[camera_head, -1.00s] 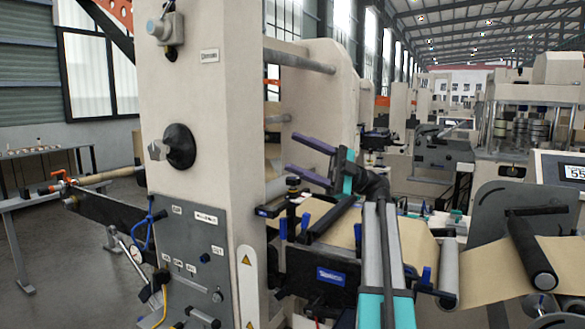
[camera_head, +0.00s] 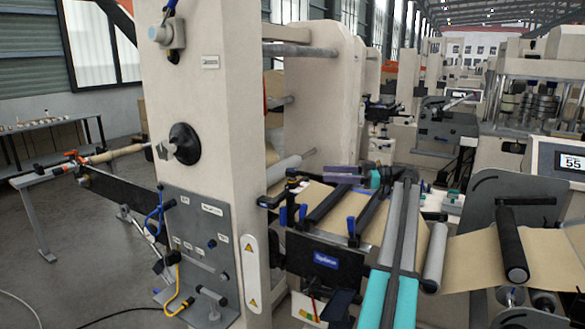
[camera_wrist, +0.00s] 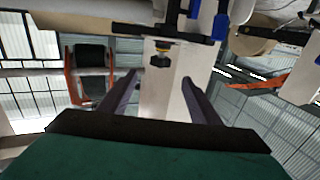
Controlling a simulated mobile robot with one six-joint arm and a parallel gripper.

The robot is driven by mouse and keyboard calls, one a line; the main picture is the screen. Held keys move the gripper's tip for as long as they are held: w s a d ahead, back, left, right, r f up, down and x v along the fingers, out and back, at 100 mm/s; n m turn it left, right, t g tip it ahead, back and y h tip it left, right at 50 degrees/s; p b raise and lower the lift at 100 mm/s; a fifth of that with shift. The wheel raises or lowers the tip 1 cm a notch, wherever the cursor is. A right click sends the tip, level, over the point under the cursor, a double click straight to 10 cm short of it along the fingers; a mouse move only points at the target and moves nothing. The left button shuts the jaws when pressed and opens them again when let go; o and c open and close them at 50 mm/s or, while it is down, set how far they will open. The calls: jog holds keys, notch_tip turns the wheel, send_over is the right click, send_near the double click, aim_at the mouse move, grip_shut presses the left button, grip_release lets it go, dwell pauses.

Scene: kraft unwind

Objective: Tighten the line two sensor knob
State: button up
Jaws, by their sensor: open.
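My gripper (camera_head: 328,173) has two purple fingers. In the head view they lie nearly level, pointing left over the web rollers beside the big upright frame. In the wrist view my gripper (camera_wrist: 160,77) is open, with its fingers spread left and right. A small black knob (camera_wrist: 160,61) with a yellow band above it shows just beyond the fingertips, between them in the picture and apart from both. It appears to be the sensor knob, attached to a dark bar (camera_wrist: 165,32). I cannot tell which line it belongs to. In the head view the knob is not clearly visible.
Blue-handled clamps (camera_head: 351,226) and dark rollers (camera_head: 328,203) sit close below my gripper. The cream machine frame (camera_head: 215,130) stands to the left with a grey control panel (camera_head: 195,245). Brown web (camera_head: 470,262) runs to the right. Blue posts (camera_wrist: 221,25) show near the bar.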

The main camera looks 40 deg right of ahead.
aim_at(294, 170)
jog(key=shift+s, duration=0.25)
jog(key=shift+w, duration=0.1)
jog(key=shift+p+x, duration=2.65)
jog(key=shift+x, duration=4.1)
